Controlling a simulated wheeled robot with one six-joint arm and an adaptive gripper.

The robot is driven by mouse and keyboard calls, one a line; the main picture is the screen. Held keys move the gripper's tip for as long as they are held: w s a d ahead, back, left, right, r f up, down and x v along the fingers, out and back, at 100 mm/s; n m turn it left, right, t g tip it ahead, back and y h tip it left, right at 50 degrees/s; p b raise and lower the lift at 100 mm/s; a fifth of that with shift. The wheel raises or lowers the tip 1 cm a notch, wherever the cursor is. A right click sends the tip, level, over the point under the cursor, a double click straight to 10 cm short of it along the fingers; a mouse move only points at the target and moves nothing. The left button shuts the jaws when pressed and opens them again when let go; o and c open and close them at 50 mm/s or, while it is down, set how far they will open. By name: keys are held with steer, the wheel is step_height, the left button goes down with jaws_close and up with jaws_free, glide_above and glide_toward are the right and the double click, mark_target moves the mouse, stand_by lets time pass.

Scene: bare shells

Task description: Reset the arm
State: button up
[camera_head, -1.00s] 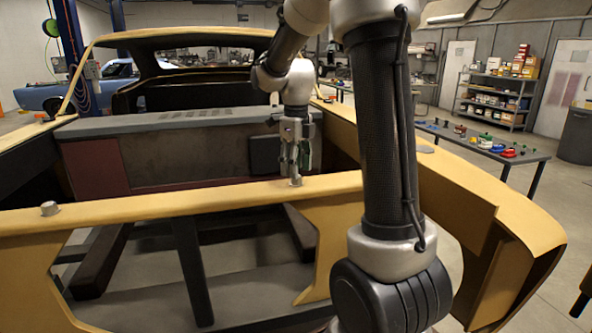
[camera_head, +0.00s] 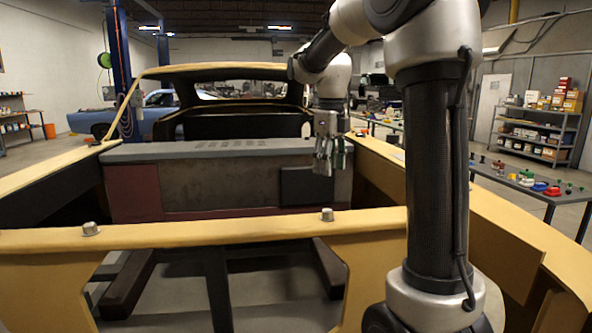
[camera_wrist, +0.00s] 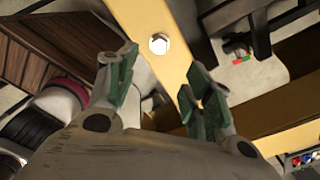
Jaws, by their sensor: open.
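My gripper (camera_head: 330,158) hangs from my arm above the yellow car shell (camera_head: 200,235), near its front crossbar. In the wrist view my gripper (camera_wrist: 155,88) is open, with its green-padded fingers apart and nothing between them. A silver bolt (camera_head: 327,214) stands on the crossbar below and in front of the gripper. It also shows in the wrist view (camera_wrist: 159,43), beyond the fingertips. A second silver bolt (camera_head: 91,228) stands at the left of the crossbar.
A table (camera_head: 530,188) with small coloured parts stands at the right, with a stocked shelf (camera_head: 540,130) behind it. A blue car (camera_head: 95,121) and a lift post (camera_head: 121,70) are at the back left. The shell's dark bay lies behind the crossbar.

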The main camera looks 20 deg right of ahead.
steer(key=s+a+f+n+t, duration=0.2)
steer(key=s+n, duration=1)
steer(key=n, duration=0.3)
steer(key=s+a+f+n+t, duration=0.2)
steer(key=s+a+n, duration=0.1)
steer(key=s+n, duration=0.8)
steer(key=shift+s+f+n, duration=0.3)
steer(key=shift+s+n, duration=0.1)
steer(key=shift+n, duration=2)
steer(key=shift+a, duration=0.1)
